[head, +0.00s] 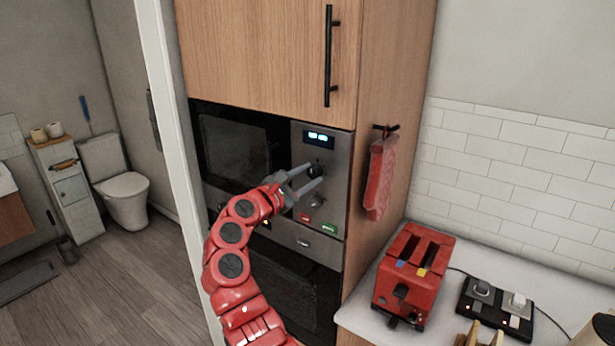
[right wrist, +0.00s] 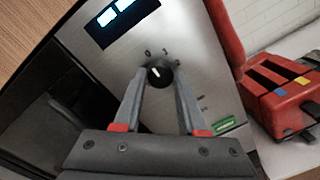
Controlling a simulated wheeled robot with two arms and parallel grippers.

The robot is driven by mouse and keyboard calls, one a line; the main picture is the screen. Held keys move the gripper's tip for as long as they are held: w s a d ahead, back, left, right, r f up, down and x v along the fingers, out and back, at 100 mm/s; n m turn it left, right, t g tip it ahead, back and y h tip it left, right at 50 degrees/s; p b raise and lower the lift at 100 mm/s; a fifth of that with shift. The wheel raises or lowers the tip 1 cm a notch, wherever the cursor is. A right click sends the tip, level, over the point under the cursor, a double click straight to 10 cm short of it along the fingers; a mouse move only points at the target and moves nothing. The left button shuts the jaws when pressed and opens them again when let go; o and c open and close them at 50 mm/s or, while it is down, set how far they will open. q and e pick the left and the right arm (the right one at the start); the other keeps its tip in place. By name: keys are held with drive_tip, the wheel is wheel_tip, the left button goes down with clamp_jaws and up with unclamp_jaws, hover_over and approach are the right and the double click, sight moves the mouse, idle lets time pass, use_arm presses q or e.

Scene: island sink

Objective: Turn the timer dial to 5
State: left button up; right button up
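The timer dial (right wrist: 159,75) is a small round black knob on the steel oven panel. In the right wrist view its white mark points up and slightly left, near the printed 0; the lower scale is hidden by my fingers. In the head view the dial (head: 315,171) sits below the lit display (head: 319,137). My right gripper (head: 316,173) is open, with one fingertip on either side of the dial. In the right wrist view the fingertips (right wrist: 159,80) look very close to its sides; I cannot tell whether they touch. My left gripper is not in view.
Below the dial are a second knob (head: 316,203), a red button (head: 305,217) and a green button (head: 328,229). A red mitt (head: 380,180) hangs on the cabinet side. A red toaster (head: 409,272) stands on the counter to the right. A toilet room lies left.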

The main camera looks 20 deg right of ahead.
clamp_jaws()
drive_tip(key=shift+f, duration=0.1)
